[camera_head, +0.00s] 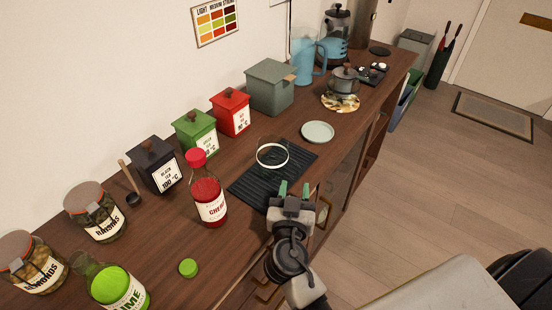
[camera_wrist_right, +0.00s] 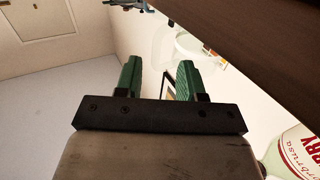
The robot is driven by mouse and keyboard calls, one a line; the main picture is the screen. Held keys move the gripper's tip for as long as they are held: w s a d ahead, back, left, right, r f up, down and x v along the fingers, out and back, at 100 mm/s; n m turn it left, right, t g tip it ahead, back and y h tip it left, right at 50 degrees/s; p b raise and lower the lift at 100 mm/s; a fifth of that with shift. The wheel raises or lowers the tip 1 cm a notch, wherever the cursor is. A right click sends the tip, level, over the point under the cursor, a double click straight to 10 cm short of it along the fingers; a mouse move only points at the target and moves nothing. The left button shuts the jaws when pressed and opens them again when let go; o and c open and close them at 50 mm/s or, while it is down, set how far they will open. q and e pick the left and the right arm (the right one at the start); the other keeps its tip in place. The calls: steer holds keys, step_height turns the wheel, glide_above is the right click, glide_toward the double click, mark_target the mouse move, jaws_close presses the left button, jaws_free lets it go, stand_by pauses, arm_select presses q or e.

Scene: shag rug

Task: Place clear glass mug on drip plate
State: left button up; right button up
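The clear glass mug (camera_head: 272,155) is see-through, with a pale ring showing, and appears to stand on a black ribbed mat (camera_head: 250,187) on the wooden counter. A pale green round plate (camera_head: 318,132) lies bare just beyond the mat; which of these is the drip plate I cannot tell for sure. My right gripper (camera_head: 294,190) is at the mat's near edge, apart from the mug. In the right wrist view its green fingers (camera_wrist_right: 158,78) are spread and empty, with a faint clear glass shape (camera_wrist_right: 197,45) beyond them. My left gripper is not in view.
A red cherry bottle (camera_head: 208,195) stands left of the mat, with a green cap (camera_head: 188,268) nearer. Black, green and red canisters (camera_head: 232,112) line the wall. A grey pot (camera_head: 344,82) on a patterned trivet and a blue pitcher (camera_head: 303,58) stand beyond the plate.

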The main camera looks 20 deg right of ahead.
mark_target(298, 176)
steer(key=shift+w+d+r+p, duration=0.25)
steer(key=shift+w+r+p, duration=0.05)
steer(key=shift+w+p, duration=0.05)
steer(key=p+x, duration=0.2)
steer(key=x, duration=0.1)
steer(key=shift+w+d, duration=0.15)
steer(key=shift+d, duration=0.2)
steer(key=shift+w+d+f, duration=0.15)
steer(key=shift+w+d, duration=0.05)
steer(key=shift+w, duration=0.15)
jaws_close()
